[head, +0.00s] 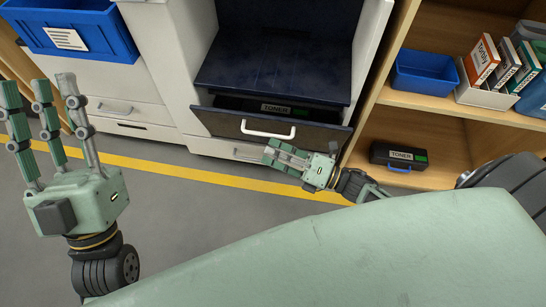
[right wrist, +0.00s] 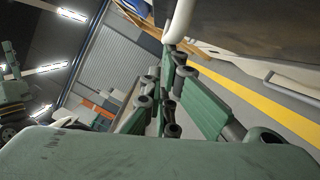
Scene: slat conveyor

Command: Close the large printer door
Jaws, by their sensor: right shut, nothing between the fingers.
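The large printer door (head: 320,136) is a dark panel with a white bar handle (head: 268,130), low on the white printer (head: 180,50). It stands partly open, with a gap above its top edge where a black toner cartridge (head: 285,108) shows. My right gripper (head: 270,153) is shut and empty just below the handle, in front of the door. In the right wrist view the white handle (right wrist: 181,22) is close to the fingertips; I cannot tell whether they touch. My left gripper (head: 45,95) is open and empty at the left, fingers pointing up, away from the door.
A wooden shelf (head: 440,105) stands right of the printer, with a blue bin (head: 424,72), several boxes and another toner cartridge (head: 398,157). A blue crate (head: 75,28) is at the upper left. A yellow line (head: 220,178) crosses the clear grey floor.

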